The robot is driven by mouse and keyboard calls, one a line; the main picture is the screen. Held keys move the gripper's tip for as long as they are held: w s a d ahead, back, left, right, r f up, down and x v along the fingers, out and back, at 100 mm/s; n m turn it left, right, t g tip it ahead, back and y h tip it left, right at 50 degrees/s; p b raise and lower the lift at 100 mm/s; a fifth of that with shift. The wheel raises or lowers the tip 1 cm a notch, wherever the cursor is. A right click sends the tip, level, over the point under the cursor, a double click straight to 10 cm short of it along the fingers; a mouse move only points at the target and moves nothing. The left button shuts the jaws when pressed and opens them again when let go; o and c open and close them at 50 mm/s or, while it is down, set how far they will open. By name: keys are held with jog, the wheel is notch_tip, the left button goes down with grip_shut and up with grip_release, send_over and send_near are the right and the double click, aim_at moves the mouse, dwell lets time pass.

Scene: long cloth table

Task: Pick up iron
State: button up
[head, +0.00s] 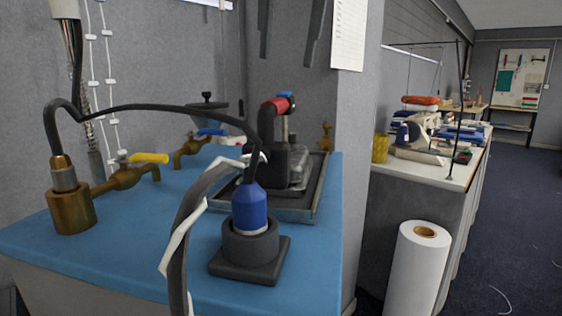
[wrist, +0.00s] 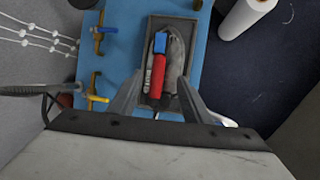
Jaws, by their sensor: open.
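The iron (head: 292,165) stands on a dark rimmed tray (head: 315,200) on the blue table top. It has a dark and grey body, a red grip and a blue part on top. In the wrist view the iron (wrist: 174,62) lies below my gripper (wrist: 160,77), with its red grip and blue part seen from above. My gripper is open, with its two grey fingers spread on either side of the iron's near part in the picture. No contact shows, and the height gap is hard to tell. The gripper does not show in the head view.
A thick black hose runs from a brass fitting (head: 72,208) over the table. A blue connector (head: 250,208) stands in a black base in front of the tray. Brass valves with yellow (head: 149,158) and blue handles stand left. A white roll (head: 416,268) stands on the floor at right.

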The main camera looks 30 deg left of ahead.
aim_at(282, 98)
jog(key=x, duration=1)
jog(key=shift+s+x, duration=0.2)
jog(key=shift+x, duration=2.45)
jog(key=shift+a, duration=0.15)
jog(key=shift+r, duration=0.1)
grip_shut()
